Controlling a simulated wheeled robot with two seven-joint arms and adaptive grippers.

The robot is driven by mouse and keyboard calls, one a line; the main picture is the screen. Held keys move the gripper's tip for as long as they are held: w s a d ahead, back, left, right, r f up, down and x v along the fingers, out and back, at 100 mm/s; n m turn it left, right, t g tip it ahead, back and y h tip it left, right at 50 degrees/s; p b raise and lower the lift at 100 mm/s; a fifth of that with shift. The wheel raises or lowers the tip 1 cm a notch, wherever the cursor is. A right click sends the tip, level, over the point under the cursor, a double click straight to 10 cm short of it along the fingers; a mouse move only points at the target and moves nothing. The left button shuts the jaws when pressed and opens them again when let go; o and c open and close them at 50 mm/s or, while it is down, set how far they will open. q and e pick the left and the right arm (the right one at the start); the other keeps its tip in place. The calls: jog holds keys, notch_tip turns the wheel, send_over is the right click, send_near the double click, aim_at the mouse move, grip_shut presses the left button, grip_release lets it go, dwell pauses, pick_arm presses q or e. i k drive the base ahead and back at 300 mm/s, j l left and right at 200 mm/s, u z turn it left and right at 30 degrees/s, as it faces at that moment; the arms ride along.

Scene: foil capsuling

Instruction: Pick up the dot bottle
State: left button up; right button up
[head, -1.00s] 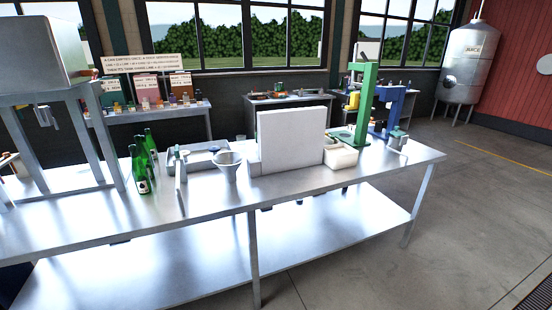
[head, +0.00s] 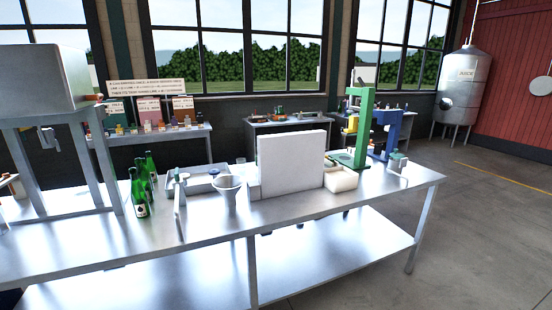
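Several green glass bottles (head: 141,192) stand upright in a close group on the left part of the metal table. The front one carries a small label; I cannot tell at this size whether any label shows a dot. The bottles behind it are partly hidden. Neither of my grippers is in the head view.
The metal table (head: 320,207) has a lower shelf (head: 330,262). A grey box on a stand (head: 45,85) is left of the bottles. A funnel (head: 226,190), a white panel (head: 290,165) and a green press (head: 362,130) stand to the right. The table's front strip is clear.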

aim_at(151, 167)
jog(key=i+u, duration=0.25)
jog(key=u, duration=0.15)
jog(key=i+l+u, duration=0.15)
jog(key=u, duration=0.25)
jog(key=i+l+u, duration=0.25)
jog(key=u, duration=0.15)
